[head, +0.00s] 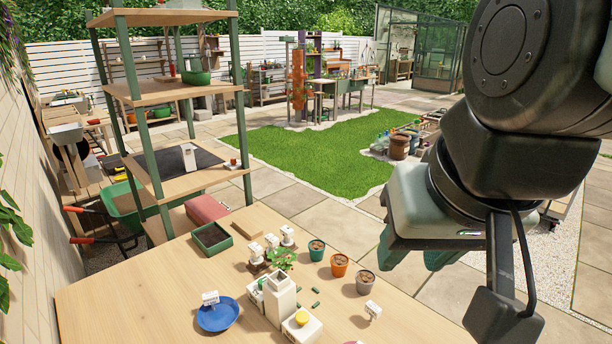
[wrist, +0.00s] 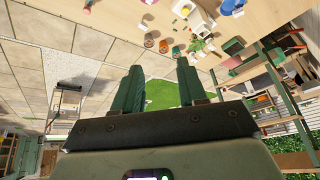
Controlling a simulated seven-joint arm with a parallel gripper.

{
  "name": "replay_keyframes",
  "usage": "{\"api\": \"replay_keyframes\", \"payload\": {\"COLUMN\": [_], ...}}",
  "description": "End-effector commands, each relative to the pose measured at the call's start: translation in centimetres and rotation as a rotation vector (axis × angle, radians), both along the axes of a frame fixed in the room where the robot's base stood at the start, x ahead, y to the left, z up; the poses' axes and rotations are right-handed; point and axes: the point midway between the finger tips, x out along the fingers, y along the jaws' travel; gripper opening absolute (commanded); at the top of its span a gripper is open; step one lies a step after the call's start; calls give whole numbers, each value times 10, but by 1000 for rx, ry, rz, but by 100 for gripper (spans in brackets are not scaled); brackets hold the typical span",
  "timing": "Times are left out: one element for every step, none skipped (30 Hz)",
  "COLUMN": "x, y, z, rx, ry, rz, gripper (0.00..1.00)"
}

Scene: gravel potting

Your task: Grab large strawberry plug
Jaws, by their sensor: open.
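A leafy green plant (head: 282,258), which looks like a strawberry plug, stands on the wooden table behind a white bottle-like container (head: 280,298). Small white tagged items (head: 271,243) stand close behind it and crowd its base; I cannot tell the plug sizes apart. It also shows small near the top of the wrist view (wrist: 198,46). My gripper (wrist: 158,66) is open and empty, its two green fingers apart. In the head view my gripper (head: 415,262) hangs at the right, high and well away from the plant.
A green pot (head: 316,250), an orange pot (head: 339,265) and a grey pot (head: 365,283) stand right of the plant. A blue dish (head: 217,316) is at the front left, a dark green tray (head: 211,239) at the back left. A tall shelf (head: 165,92) rises behind.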

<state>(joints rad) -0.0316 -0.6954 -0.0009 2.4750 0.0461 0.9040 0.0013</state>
Motion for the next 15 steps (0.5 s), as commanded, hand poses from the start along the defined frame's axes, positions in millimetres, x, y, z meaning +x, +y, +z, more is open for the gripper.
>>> {"api": "replay_keyframes", "payload": {"x": [8,14,23,31,39,50,59,68,81,90,100,114,124,134,148], "y": [8,14,23,31,39,49,57,65,75,82,89,98,104,111,118], "z": [-4,-6,-9,-12,-15,-20,-23,-26,-31,-35,-39,-45,-50,-55,-63], "rx": [46,82,135,181,227,293,341,389,452,501,546,609,655,702,763], "ry": [41,65,105,136,170,214,246,279,320,351,382,422,453,481,520], "rz": [-15,-28,-48,-65,-85,-114,-137,-162,-197,-225,-254,-294,-325,-358,-403], "gripper": [41,41,41,41,41,41,41,41,41,41,41,41,41,41,41]}}
